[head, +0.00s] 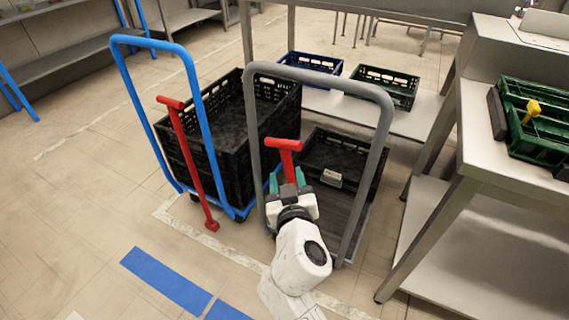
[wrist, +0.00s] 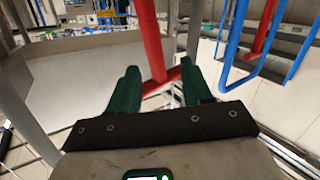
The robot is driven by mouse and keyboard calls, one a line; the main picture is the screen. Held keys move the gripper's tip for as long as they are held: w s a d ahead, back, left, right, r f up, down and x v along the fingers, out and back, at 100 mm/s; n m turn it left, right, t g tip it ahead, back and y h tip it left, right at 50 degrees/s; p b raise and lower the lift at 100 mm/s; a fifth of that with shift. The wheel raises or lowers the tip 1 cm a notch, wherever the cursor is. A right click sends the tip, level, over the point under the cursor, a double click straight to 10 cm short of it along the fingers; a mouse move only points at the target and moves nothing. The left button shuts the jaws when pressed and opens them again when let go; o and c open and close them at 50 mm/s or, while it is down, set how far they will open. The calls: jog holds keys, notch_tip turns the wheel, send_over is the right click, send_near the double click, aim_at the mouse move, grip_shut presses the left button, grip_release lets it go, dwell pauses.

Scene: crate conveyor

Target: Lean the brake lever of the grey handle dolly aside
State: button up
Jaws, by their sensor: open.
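The grey handle dolly (head: 386,115) stands in the middle of the head view, with a black crate (head: 362,150) on its deck. Its red brake lever (head: 284,144) stands near upright inside the grey handle, with a T-shaped grip on top. My gripper (head: 287,179) is open at the lever, just below the T-grip; its base hides the lower shaft. In the wrist view, the red lever (wrist: 151,40) shows between the green fingers of my gripper (wrist: 160,72). I cannot tell whether a finger touches it.
A blue handle dolly (head: 130,88) with black crates (head: 212,135) stands close on the left, with its own red lever (head: 188,150). A steel table (head: 468,150) with a green crate (head: 540,130) is on the right. Open floor lies at the lower left.

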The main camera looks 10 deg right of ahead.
jog(key=s, duration=0.2)
jog(key=shift+s+r, duration=0.15)
jog(key=shift+s, duration=0.15)
dwell(0.6)
jog(key=s+d+f+m+g+h, duration=0.2)
jog(key=s+d+f+g, duration=0.2)
jog(key=s+d+f, duration=0.4)
jog(key=s+d+f+m+g+h, duration=0.1)
jog(key=s+d+f+g, duration=0.35)
jog(key=d, duration=0.45)
jog(key=s+d+f+n+g+y, duration=0.1)
jog(key=s+f+g+y, duration=0.2)
jog(key=s, duration=0.8)
jog(key=s+d+f+g+y, duration=0.15)
jog(key=s+g, duration=0.25)
jog(key=s, duration=0.8)
notch_tip(320, 180, up, 24)
jog(key=p, duration=2.5)
jog(key=shift+w+f+h, duration=0.2)
jog(key=shift+w+h, duration=0.25)
